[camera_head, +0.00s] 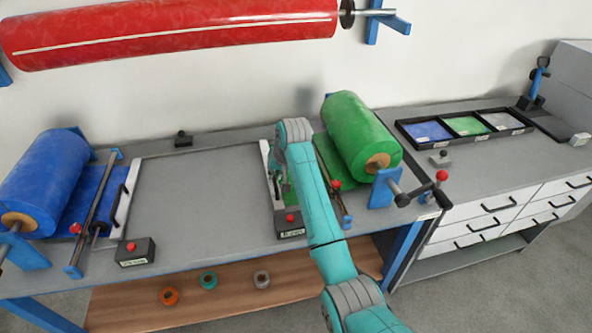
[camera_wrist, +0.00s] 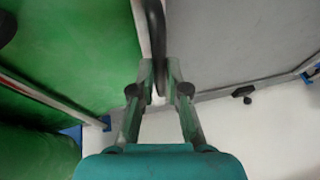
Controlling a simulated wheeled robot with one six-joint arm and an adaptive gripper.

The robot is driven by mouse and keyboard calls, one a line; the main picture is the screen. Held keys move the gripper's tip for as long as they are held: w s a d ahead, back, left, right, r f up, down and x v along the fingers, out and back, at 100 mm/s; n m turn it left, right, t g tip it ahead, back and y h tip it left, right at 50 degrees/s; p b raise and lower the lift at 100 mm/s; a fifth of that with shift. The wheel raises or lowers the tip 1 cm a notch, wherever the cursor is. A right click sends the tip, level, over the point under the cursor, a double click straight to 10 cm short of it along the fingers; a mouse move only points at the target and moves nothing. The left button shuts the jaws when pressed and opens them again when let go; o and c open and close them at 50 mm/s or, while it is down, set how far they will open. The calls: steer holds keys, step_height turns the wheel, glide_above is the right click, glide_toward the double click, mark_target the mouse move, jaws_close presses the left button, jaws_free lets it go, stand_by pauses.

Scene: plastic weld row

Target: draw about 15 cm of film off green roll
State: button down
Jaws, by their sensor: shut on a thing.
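The green roll (camera_head: 355,130) sits on blue brackets at the right of the bench. Its green film (camera_head: 326,160) runs left under a thin rail to a white bar (camera_head: 267,175) near my gripper. My gripper (camera_head: 280,183) is partly hidden behind my teal arm. In the wrist view my gripper (camera_wrist: 159,88) is shut on the black handle (camera_wrist: 154,35) of the white bar. Green film (camera_wrist: 75,50) lies to the left of the bar there, and bare grey bench lies to its right.
A blue roll (camera_head: 45,180) with its own film and black-handled white bar (camera_head: 122,205) is at the left. Two control boxes (camera_head: 136,252) (camera_head: 290,222) stand at the front edge. The grey bench top (camera_head: 200,190) between the bars is clear.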

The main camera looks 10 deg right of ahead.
steer(key=shift+a, duration=1.4)
steer(key=c, duration=1.2)
jaws_free()
steer(key=shift+r, duration=0.1)
steer(key=v, duration=1.2)
